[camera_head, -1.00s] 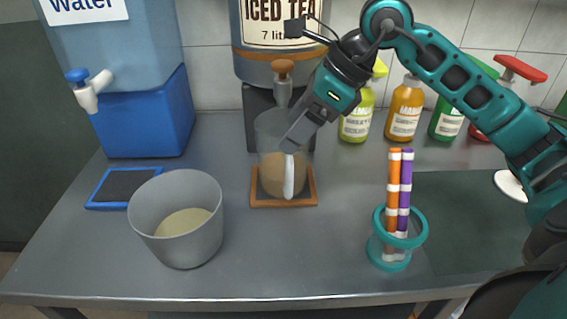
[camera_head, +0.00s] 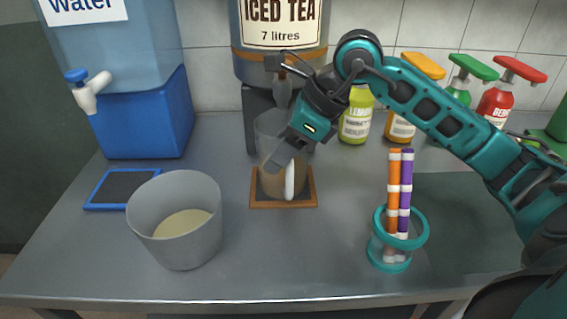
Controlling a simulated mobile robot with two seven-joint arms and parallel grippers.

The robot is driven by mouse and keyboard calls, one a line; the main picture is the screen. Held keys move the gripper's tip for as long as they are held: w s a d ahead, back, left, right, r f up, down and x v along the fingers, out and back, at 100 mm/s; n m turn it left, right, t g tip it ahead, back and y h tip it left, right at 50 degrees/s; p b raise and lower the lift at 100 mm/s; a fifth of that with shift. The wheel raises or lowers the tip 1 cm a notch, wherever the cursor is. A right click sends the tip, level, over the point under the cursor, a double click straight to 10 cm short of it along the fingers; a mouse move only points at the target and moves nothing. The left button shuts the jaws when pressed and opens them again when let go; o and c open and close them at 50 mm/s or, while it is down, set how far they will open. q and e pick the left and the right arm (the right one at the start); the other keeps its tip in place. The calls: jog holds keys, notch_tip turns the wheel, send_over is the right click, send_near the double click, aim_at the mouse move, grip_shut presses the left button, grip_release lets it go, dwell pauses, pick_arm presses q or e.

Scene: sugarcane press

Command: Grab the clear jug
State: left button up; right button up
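A clear jug (camera_head: 268,132) with brown liquid in its lower part stands on a brown-framed square mat (camera_head: 284,203) under the iced tea dispenser's tap. A white upright strip, which looks like its handle, shows on its front (camera_head: 290,181). My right gripper (camera_head: 281,157) reaches down from the upper right, with its fingers over the jug's front right side, just above the white strip. The finger gap is hidden, so I cannot tell if it touches or grips. A second see-through container (camera_head: 176,248) with pale yellow liquid stands at the front left. My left gripper is out of view.
The iced tea dispenser (camera_head: 282,66) and blue water dispenser (camera_head: 142,118) stand behind. Several syrup bottles, one yellow-green (camera_head: 356,118), line the back right. A teal holder (camera_head: 389,255) with orange and purple striped sticks stands front right. The front middle of the counter is clear.

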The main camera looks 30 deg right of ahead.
grip_shut()
dwell(0.9)
